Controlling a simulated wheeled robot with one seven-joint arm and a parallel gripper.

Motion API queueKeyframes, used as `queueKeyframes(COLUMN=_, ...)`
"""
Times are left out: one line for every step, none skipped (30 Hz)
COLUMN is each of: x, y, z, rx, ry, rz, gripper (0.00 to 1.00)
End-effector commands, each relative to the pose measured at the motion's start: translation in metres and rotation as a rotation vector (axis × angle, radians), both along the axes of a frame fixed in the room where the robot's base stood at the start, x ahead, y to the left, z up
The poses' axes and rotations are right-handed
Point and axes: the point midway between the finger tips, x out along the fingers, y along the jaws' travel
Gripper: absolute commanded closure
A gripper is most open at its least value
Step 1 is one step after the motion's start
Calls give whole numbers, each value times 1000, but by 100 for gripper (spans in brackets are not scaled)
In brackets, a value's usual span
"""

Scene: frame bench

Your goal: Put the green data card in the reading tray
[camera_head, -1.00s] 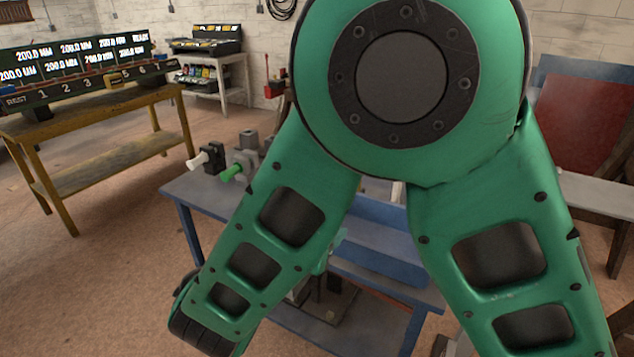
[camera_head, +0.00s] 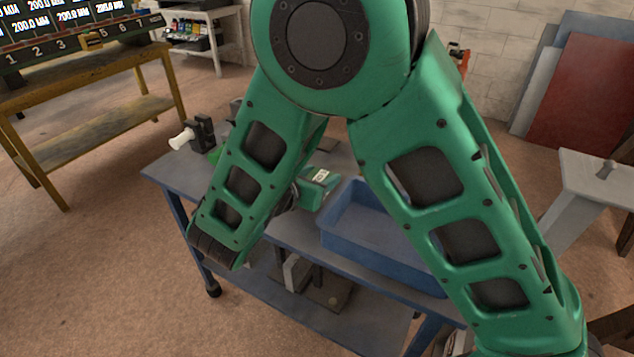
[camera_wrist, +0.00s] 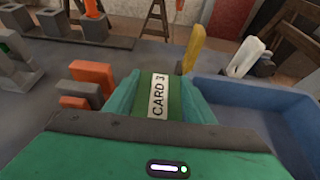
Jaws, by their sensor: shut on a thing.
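The green data card (camera_wrist: 172,97) carries a white label reading "CARD 3". My gripper (camera_wrist: 158,100) is shut on it, with a green finger on each side. In the head view the card's white label (camera_head: 321,175) shows beside my gripper, partly hidden by my arm. A blue open tray (camera_head: 338,236), which looks like the reading tray, stands on the bench just right of my gripper. It also shows at the right in the wrist view (camera_wrist: 226,86). The card is outside the tray; its exact height above the bench is unclear.
The blue-grey bench (camera_head: 168,176) holds a dark fixture with a white handle (camera_head: 183,139). Orange blocks (camera_wrist: 92,74) and a yellow piece (camera_wrist: 193,48) stand close to my gripper. A yellow-brown table (camera_head: 95,130) with a display is at the left.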

Motion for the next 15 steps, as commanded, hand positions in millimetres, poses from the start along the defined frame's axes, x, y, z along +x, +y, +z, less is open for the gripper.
queueKeyframes(x=11, y=-2, z=-7, rx=0, ry=0, rz=-5, gripper=74)
queueKeyframes(x=17, y=-3, z=-10, rx=-1, ry=-1, rz=-6, gripper=74)
queueKeyframes(x=25, y=-3, z=-15, rx=0, ry=-1, rz=-7, gripper=74)
queueKeyframes(x=30, y=-3, z=-18, rx=0, ry=-1, rz=-7, gripper=74)
queueKeyframes(x=36, y=-4, z=-21, rx=-1, ry=0, rz=-7, gripper=74)
queueKeyframes(x=42, y=-4, z=-25, rx=-1, ry=-1, rz=-5, gripper=74)
queueKeyframes(x=46, y=-3, z=-27, rx=0, ry=0, rz=-5, gripper=74)
queueKeyframes(x=50, y=-3, z=-30, rx=0, ry=0, rz=-5, gripper=74)
queueKeyframes(x=54, y=-4, z=-32, rx=0, ry=0, rz=-5, gripper=74)
queueKeyframes(x=56, y=-3, z=-33, rx=0, ry=-2, rz=-5, gripper=74)
queueKeyframes(x=58, y=-3, z=-34, rx=1, ry=-2, rz=-4, gripper=74)
queueKeyframes(x=60, y=-3, z=-35, rx=1, ry=-2, rz=-3, gripper=74)
queueKeyframes(x=61, y=-3, z=-36, rx=1, ry=-2, rz=-3, gripper=74)
queueKeyframes(x=61, y=-3, z=-37, rx=0, ry=-1, rz=-3, gripper=74)
queueKeyframes(x=62, y=-3, z=-39, rx=-1, ry=-1, rz=-3, gripper=74)
